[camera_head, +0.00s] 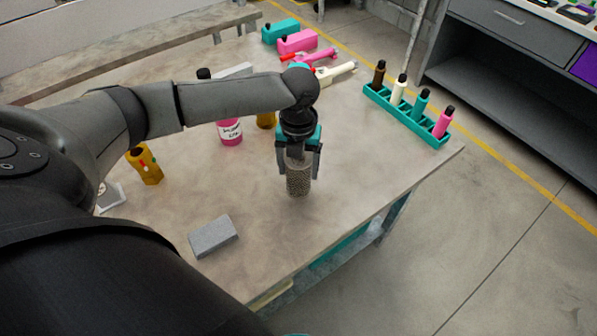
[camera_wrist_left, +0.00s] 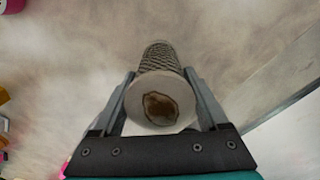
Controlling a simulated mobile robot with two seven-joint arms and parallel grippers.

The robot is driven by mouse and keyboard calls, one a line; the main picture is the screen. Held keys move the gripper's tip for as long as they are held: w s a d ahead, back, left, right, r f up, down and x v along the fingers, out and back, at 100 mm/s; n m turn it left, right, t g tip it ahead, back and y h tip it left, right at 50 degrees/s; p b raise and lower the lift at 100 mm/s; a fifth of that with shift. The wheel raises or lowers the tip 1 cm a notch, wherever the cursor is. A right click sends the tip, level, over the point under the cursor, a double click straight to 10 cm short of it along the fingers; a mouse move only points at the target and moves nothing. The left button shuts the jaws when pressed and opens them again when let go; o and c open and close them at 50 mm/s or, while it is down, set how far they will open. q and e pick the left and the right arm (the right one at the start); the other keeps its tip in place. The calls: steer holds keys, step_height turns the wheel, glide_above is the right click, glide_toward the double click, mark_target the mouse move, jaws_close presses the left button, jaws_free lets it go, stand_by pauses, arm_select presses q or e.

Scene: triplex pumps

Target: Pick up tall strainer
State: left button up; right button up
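The tall strainer (camera_head: 298,182) is a grey mesh cylinder standing upright on the table. My left gripper (camera_head: 299,170) is above it and points down, with one finger on each side of its upper part. In the left wrist view the strainer (camera_wrist_left: 158,60) shows its pale round top with a brown patch, between the two fingers (camera_wrist_left: 160,78). The fingers are very close to its sides; I cannot tell whether they press on it. My right gripper is not in view.
A grey block (camera_head: 213,237) lies in front on the table (camera_head: 350,180). A yellow part (camera_head: 146,165) stands left, a pink bottle (camera_head: 230,132) behind. A teal rack (camera_head: 405,115) with several bottles is at the right edge. Table right of the strainer is clear.

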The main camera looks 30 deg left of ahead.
arm_select(q)
steer(key=c, duration=0.7)
steer(key=shift+c, duration=0.5)
steer(key=shift+r, duration=0.15)
